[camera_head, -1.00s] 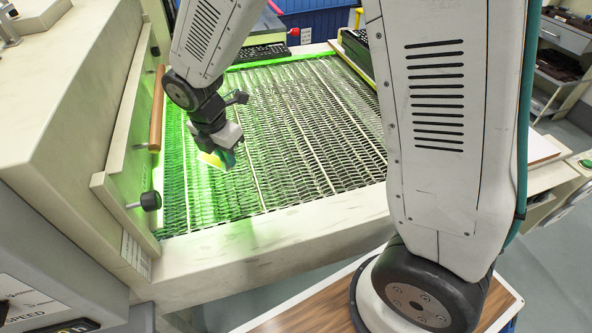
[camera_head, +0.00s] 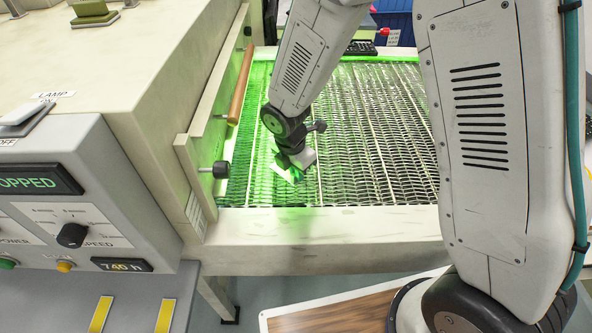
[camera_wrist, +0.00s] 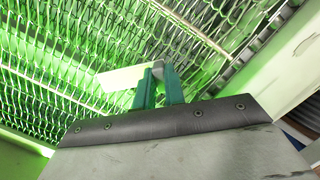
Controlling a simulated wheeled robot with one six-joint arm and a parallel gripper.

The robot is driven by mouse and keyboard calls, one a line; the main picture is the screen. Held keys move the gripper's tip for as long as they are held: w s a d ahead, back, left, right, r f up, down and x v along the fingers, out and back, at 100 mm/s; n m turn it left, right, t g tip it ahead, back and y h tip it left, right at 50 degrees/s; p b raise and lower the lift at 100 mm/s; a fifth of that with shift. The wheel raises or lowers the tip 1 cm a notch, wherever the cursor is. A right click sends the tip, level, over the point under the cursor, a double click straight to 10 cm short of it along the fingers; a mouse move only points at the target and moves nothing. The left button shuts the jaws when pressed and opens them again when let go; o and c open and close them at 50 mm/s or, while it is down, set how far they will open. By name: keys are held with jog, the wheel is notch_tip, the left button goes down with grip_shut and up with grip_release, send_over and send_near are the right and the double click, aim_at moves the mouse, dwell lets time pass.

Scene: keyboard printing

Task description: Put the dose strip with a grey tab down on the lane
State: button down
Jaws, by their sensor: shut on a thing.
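My gripper (camera_head: 290,174) is over the front left part of the metal mesh belt (camera_head: 365,150). In the wrist view its two green fingers (camera_wrist: 158,80) are shut on the grey tab (camera_wrist: 156,72) of the dose strip. The pale, brightly lit dose strip (camera_wrist: 120,78) points left from the fingers. In the head view the strip (camera_head: 290,178) is a small pale patch below the gripper. I cannot tell whether it touches the mesh. Pale lengthwise lines divide the belt into lanes.
The cream machine housing (camera_head: 150,70) stands left of the belt, with a black knob (camera_head: 221,170) and wooden bar (camera_head: 241,84) near my gripper. A cream rail (camera_head: 330,222) edges the belt's front. Two yellow strips (camera_head: 165,316) lie lower left. The belt right of my gripper is clear.

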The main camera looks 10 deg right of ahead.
jog(key=shift+f, duration=0.1)
jog(key=c, duration=1.5)
grip_release()
